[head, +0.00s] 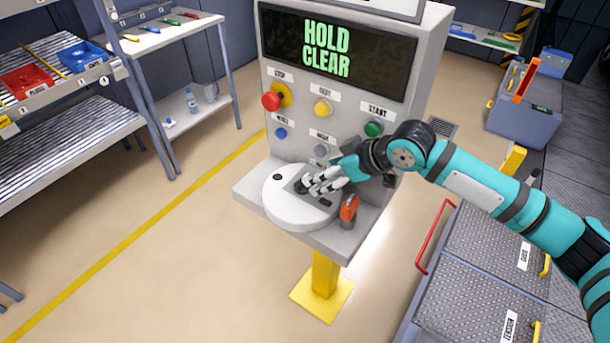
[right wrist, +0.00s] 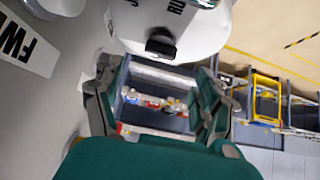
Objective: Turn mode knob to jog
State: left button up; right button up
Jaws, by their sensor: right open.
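The grey console (head: 292,140) has a screen (head: 335,52) reading HOLD CLEAR. A small grey round control (head: 321,151) sits low on its face; its label is too small to read. My right gripper (head: 312,184) is open over the pale round plate (head: 283,211) on the console's ledge, and hides part of it. In the right wrist view, a pale rounded part (right wrist: 195,35) with partly cut-off lettering, J and RU, carries a black block (right wrist: 161,43). The block is above the open fingers, apart from them. I cannot tell contact in the head view. My left gripper is not in view.
The console face has a red stop button (head: 271,101), yellow button (head: 323,108), green button (head: 374,129) and blue button (head: 281,133). An orange item (head: 349,210) stands on the ledge beside my gripper. A grey cart (head: 462,270) with a red handle is at right. Floor at left is clear.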

aim_at(305, 187)
jog(key=p+x, duration=0.1)
jog(key=x, duration=0.7)
jog(key=shift+a, duration=0.1)
jog(key=shift+w, duration=0.1)
grip_shut()
